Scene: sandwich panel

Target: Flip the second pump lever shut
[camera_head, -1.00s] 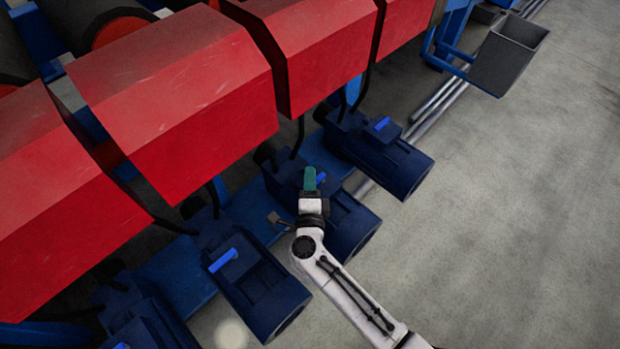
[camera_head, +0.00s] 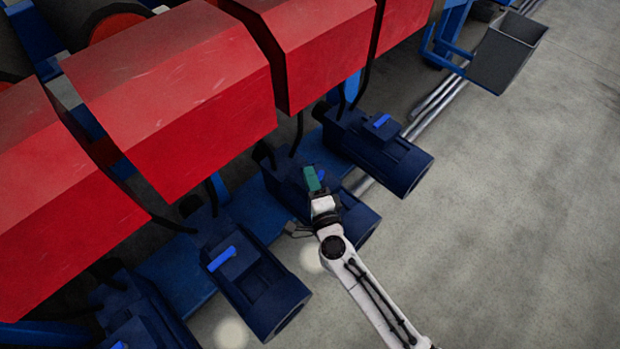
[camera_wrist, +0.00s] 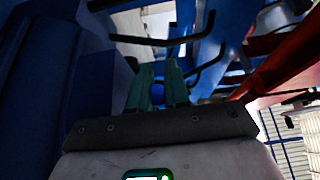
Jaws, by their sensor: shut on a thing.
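My gripper (camera_head: 312,180), with green fingers, is at the top of a dark blue pump (camera_head: 355,217), the second from the far right end of the row. A small bright blue lever (camera_head: 321,174) shows beside the fingers. In the wrist view, a bit of the blue lever (camera_wrist: 157,92) shows between the two green fingers of my gripper (camera_wrist: 160,75), which are shut on it. Most of this lever is hidden by the fingers, so its exact angle cannot be told.
Neighbouring pumps stand on both sides, with blue levers on the left one (camera_head: 222,258) and the right one (camera_head: 382,121). Red covers (camera_head: 180,85) overhang behind, with dark hoses hanging down. A grey bin (camera_head: 505,55) is at the upper right. The concrete floor (camera_head: 510,210) at right is clear.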

